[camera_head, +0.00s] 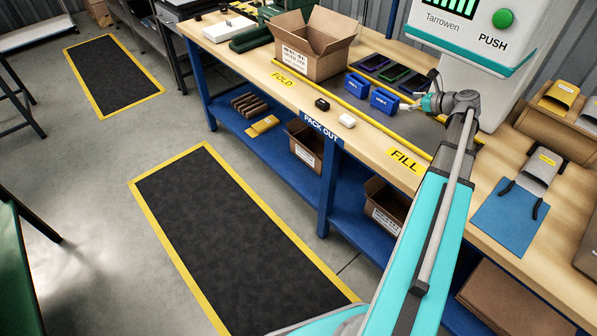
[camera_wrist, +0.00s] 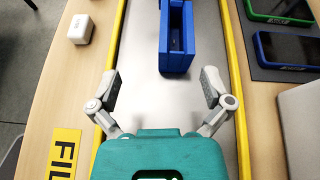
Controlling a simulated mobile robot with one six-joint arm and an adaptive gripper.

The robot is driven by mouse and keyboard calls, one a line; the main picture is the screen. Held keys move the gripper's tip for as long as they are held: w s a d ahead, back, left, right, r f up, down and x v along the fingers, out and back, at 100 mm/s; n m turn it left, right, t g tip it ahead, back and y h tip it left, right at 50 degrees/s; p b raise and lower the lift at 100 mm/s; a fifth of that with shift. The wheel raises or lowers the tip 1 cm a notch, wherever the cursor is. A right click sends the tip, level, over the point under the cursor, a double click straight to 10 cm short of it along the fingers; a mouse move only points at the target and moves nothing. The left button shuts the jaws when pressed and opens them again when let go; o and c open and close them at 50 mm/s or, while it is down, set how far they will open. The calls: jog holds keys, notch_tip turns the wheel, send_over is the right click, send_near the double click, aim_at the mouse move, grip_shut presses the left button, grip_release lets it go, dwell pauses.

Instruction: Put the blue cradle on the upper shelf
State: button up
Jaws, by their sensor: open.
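Two blue cradles, a nearer one (camera_head: 385,101) and a farther one (camera_head: 357,86), stand upright in a row on the grey strip of the workbench. In the wrist view a blue cradle (camera_wrist: 176,63) with a slot in its top lies just ahead, slightly right of centre; its far end runs toward the top edge. My gripper (camera_head: 406,105) is beside the nearer cradle. In the wrist view my gripper (camera_wrist: 160,76) is open and empty, its fingers apart on either side short of the cradle. I cannot make out an upper shelf; a blue lower shelf (camera_head: 262,138) shows under the bench.
An open carton (camera_head: 305,55) stands beyond the cradles. Phones in coloured cases (camera_head: 391,74) lie behind them. A black block (camera_head: 322,104) and a white block (camera_head: 347,120) lie near the front edge. A large white machine (camera_head: 480,60) stands close behind my gripper.

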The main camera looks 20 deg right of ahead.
jog(key=a+f+n+g, duration=0.1)
jog(key=a+n, duration=0.1)
jog(key=a, duration=0.2)
jog(key=w+a+f+n+g, duration=0.1)
jog(key=a+n, duration=0.2)
jog(key=a, duration=0.2)
jog(key=a+f+n+g+y, duration=0.1)
jog(key=a+f+n, duration=0.1)
jog(key=a, duration=0.3)
jog(key=shift+w+a+g, duration=0.2)
jog(key=shift+w+g, duration=0.15)
jog(key=shift+g, duration=0.05)
jog(key=s+a+f+n+g+h, duration=0.2)
jog(key=s+a+n, duration=0.2)
jog(key=a+n, duration=0.3)
jog(key=s+a+f+n+g+h, duration=0.2)
jog(key=a+n, duration=0.6)
jog(key=a, duration=0.4)
jog(key=s+a+f+n+g+h, duration=0.2)
jog(key=s+a+n+g, duration=0.2)
jog(key=s+a+n, duration=0.2)
jog(key=shift+s+a+f+n, duration=0.35)
jog(key=shift+a+n, duration=0.85)
jog(key=shift+a, duration=1.15)
jog(key=shift+w, duration=0.15)
